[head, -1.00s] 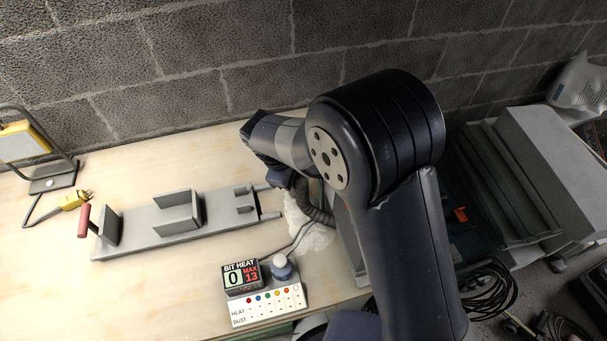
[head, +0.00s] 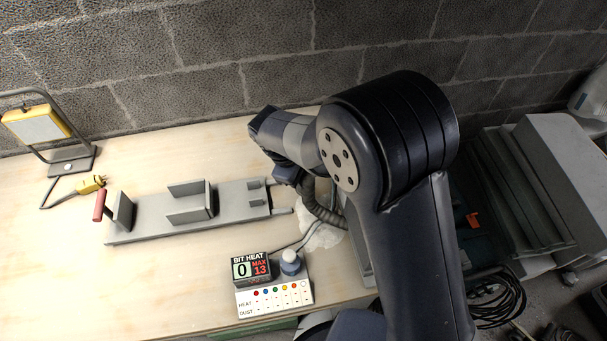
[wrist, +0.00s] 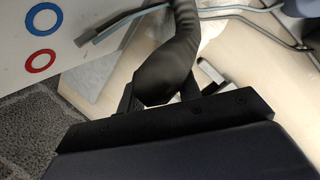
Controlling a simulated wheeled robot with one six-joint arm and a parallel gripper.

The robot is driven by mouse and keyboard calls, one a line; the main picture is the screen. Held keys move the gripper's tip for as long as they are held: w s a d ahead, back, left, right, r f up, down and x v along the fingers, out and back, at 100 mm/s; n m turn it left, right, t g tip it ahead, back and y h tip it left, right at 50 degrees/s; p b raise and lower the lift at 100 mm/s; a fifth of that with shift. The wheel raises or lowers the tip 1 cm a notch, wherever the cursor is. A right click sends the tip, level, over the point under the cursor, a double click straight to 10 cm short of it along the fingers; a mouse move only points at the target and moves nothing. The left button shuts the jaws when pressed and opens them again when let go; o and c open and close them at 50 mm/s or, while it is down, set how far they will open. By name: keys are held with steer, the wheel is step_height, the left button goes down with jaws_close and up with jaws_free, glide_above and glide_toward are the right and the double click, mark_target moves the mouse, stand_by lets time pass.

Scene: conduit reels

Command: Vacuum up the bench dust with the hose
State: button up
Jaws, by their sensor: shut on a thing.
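A dark ribbed hose (head: 324,212) hangs beside my arm over the right end of the bench. In the wrist view the hose (wrist: 182,45) runs down to a wide dark end between my fingers. My gripper (wrist: 160,98) is shut on it. In the head view my arm mostly hides the gripper. A pale whitish patch, seemingly the dust (head: 318,238), lies on the bench below the hose, partly hidden by my arm. I cannot tell whether the hose touches it.
A grey fixture (head: 160,228) with upright plates lies on the bench (head: 150,285). A bit heat display (head: 250,269) and a button panel (head: 275,300) stand at the front edge. A work lamp (head: 40,128) and yellow plug (head: 92,184) are left. A block wall is behind.

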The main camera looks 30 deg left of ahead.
step_height(320, 180, up, 6)
steer(key=p, duration=0.3)
steer(key=shift+f, duration=0.25)
